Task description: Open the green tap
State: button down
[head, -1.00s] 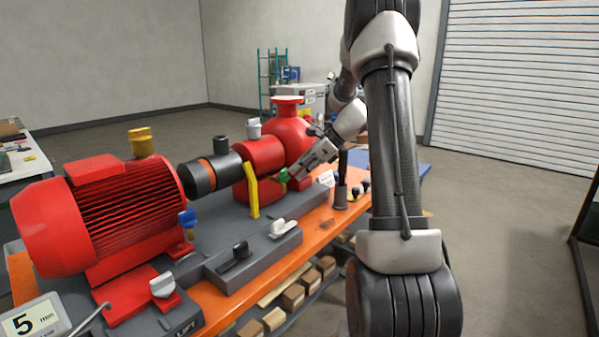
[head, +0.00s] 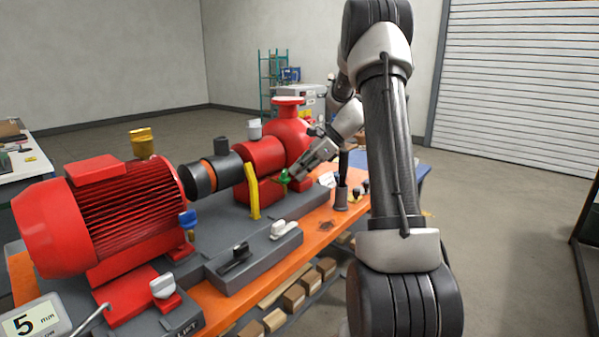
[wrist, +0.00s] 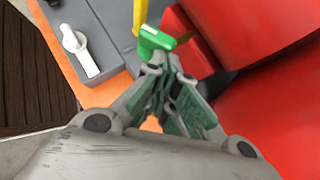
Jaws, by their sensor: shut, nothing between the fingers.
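The green tap (head: 285,177) is a small green handle low on the front of the red pump. In the wrist view the green tap (wrist: 155,42) lies just beyond my fingertips, with a white line along its top. My gripper (head: 296,180) is at the tap's right side in the head view. In the wrist view my gripper (wrist: 170,75) is shut with nothing between its fingers. Its tips are very close to the tap's near side; I cannot tell whether they touch it. The tap's lower part is hidden behind the fingers.
The red pump (head: 290,135) stands close behind and beside my gripper. A yellow lever (head: 252,190) is just left of the tap. A grey block with a white switch (head: 280,230) and a black switch (head: 238,255) lies in front. A blue tap (head: 188,220) is further left.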

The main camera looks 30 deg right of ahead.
jog(key=shift+w+n+g+y, duration=0.25)
jog(key=shift+w+n+g, duration=0.15)
jog(key=shift+n+g, duration=0.4)
jog(key=shift+w+n+g+y, duration=0.3)
jog(key=shift+n+g, duration=0.3)
jog(key=shift+n, duration=0.4)
dwell(1.1)
jog(key=shift+w+a, duration=0.3)
jog(key=shift+w, duration=0.65)
dwell(1.6)
jog(key=shift+d, duration=0.1)
